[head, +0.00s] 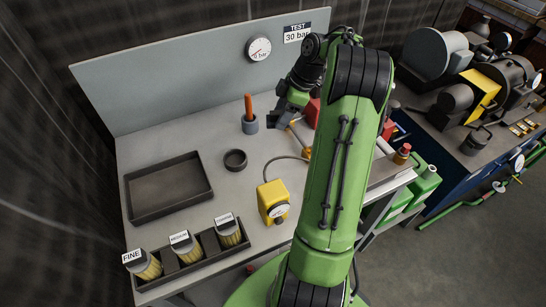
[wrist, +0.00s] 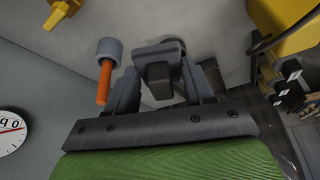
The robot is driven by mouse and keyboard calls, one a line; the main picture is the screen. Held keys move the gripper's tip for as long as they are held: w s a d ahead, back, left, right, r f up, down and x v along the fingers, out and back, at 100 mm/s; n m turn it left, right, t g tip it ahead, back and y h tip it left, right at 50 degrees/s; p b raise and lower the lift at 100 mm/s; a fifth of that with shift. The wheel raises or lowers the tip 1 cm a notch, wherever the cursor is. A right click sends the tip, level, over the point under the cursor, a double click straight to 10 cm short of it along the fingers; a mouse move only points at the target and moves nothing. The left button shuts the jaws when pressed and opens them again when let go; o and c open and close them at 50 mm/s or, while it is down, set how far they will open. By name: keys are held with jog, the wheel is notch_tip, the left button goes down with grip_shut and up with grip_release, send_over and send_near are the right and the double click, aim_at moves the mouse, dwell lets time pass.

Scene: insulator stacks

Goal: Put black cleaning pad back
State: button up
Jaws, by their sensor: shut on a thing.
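My gripper (head: 284,115) is above the back part of the grey workbench, right of the orange-handled tool. In the wrist view my gripper (wrist: 165,85) is shut on a dark block (wrist: 158,62), which looks like the black cleaning pad. The block sits between the two fingers, and its far end sticks out past them. In the head view the arm and fingers make the held block hard to tell apart. I cannot tell whether it touches the bench.
A black ring (head: 235,168), an empty dark tray (head: 129,206), a yellow gauge box (head: 269,196) and a labelled rack (head: 206,261) stand on the bench. The bench middle is mostly clear.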

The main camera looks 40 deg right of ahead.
jog(key=b, duration=0.5)
send_over(275, 156)
jog(key=d, duration=0.1)
notch_tip(275, 156, down, 5)
jog(key=f+b, duration=0.1)
jog(key=f, duration=0.2)
jog(key=f+b, duration=0.1)
jog(key=f, duration=0.3)
jog(key=s+f+b, duration=0.1)
jog(key=f, duration=0.2)
jog(key=shift+f+b, duration=0.2)
jog(key=shift+b, duration=0.2)
jog(key=shift+d, duration=0.1)
jog(key=o, duration=1.4)
